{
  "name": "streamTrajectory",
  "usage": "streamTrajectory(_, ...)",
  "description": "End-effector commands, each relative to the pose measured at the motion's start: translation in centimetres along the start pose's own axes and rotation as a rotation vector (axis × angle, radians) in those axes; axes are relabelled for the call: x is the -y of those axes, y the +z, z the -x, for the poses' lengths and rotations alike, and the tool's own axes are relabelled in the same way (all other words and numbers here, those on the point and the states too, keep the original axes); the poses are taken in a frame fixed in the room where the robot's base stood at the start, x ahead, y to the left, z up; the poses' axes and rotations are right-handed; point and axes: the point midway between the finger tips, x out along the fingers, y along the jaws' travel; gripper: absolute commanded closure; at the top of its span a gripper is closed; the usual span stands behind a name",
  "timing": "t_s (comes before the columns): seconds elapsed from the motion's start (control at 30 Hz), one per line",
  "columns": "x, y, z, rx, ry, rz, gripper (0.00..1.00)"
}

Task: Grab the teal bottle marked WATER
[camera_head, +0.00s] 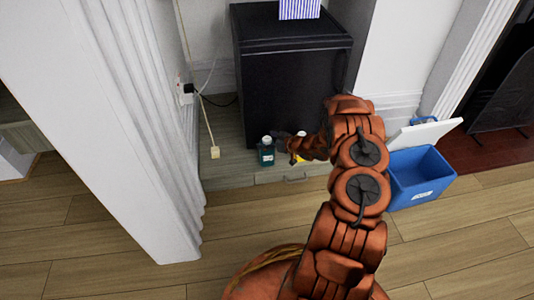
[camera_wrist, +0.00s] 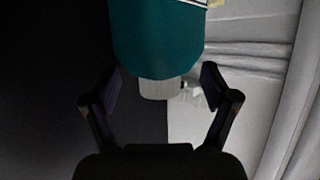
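The teal bottle (camera_head: 266,155) stands upright on the grey ledge in front of the black cabinet. It has a pale cap and a light label whose wording is too small to read. In the wrist view the teal bottle (camera_wrist: 157,45) fills the top middle, with a label edge at the frame's top. My gripper (camera_head: 279,144) is just to the right of the bottle in the head view. In the wrist view my gripper (camera_wrist: 158,78) is open, one finger to each side of the bottle's line. I see no finger closed on it.
A yellow item (camera_head: 300,158) is partly hidden behind my arm. The black cabinet (camera_head: 290,85) stands behind. A cord with a pale block (camera_head: 215,152) hangs to the left. A blue bin (camera_head: 420,180) with a raised white lid is at right. A white pillar (camera_head: 130,120) is at left.

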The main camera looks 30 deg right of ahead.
Motion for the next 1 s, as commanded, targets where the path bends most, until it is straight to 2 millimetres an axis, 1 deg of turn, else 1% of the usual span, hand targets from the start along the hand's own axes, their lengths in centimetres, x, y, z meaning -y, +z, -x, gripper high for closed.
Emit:
streamTrajectory(0.03,0.00,-0.01,0.01,0.000,0.000,0.000,0.19)
streamTrajectory(0.07,0.00,-0.01,0.01,0.000,0.000,0.000,0.22)
streamTrajectory(0.8,0.04,0.17,0.02,0.002,0.000,-0.001,0.99)
streamTrajectory(0.83,0.04,0.18,0.03,0.003,0.000,-0.002,1.00)
streamTrajectory(1.0,0.04,0.25,0.03,0.004,0.000,-0.002,1.00)
